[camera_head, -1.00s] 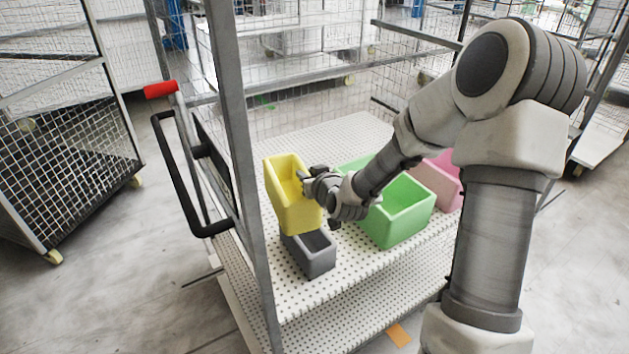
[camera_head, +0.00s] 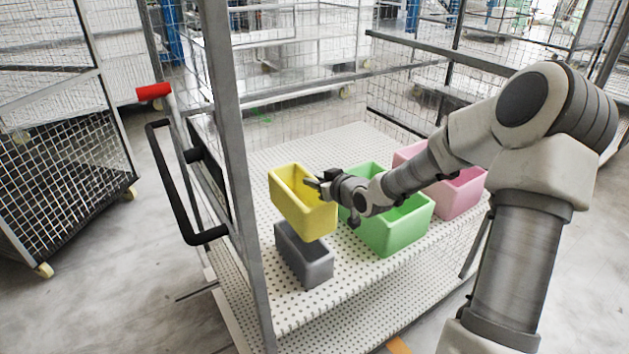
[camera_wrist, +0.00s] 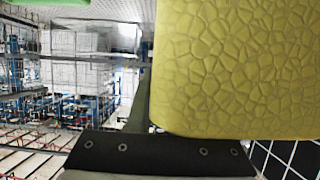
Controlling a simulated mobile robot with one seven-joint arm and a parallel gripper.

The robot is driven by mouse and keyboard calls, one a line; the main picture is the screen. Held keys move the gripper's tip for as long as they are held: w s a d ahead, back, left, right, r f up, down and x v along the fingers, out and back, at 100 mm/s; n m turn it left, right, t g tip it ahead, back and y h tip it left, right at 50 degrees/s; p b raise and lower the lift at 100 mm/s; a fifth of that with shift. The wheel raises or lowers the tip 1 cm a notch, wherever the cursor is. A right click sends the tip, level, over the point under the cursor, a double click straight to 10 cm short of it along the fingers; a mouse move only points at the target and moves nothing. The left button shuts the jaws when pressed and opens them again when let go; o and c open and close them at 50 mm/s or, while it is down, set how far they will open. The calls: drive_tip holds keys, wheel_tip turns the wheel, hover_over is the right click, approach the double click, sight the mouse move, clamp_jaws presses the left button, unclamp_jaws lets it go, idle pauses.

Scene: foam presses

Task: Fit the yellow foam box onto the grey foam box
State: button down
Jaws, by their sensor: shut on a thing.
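The yellow foam box (camera_head: 304,208) is an open-topped box, held in the air above the grey foam box and tilted a little. My gripper (camera_head: 318,184) is shut on its right wall. In the wrist view the yellow box's textured surface (camera_wrist: 235,70) fills the right side, close to a dark gripper part. The grey foam box (camera_head: 303,258) stands on the white perforated shelf, with part of its opening hidden under the yellow box. The two seem apart, but the exact gap cannot be told.
A green foam box (camera_head: 398,225) stands just right of the grey one, with a pink foam box (camera_head: 462,192) behind it. The white perforated shelf (camera_head: 340,280) is bare in front. The cart's grey post (camera_head: 232,150) and black handle (camera_head: 172,200) stand to the left.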

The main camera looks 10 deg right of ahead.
drive_tip(key=shift+f+b, duration=3.35)
drive_tip(key=shift+f, duration=0.9)
drive_tip(key=c, duration=0.7)
unclamp_jaws()
drive_tip(key=shift+c, duration=0.2)
drive_tip(key=shift+s, duration=0.1)
drive_tip(key=p+v, duration=0.4)
drive_tip(key=v, duration=1.2)
drive_tip(key=shift+d+r, duration=0.1)
drive_tip(key=shift+s+d+r+p, duration=0.15)
drive_tip(key=shift+s+p, duration=0.15)
drive_tip(key=shift+s, duration=0.3)
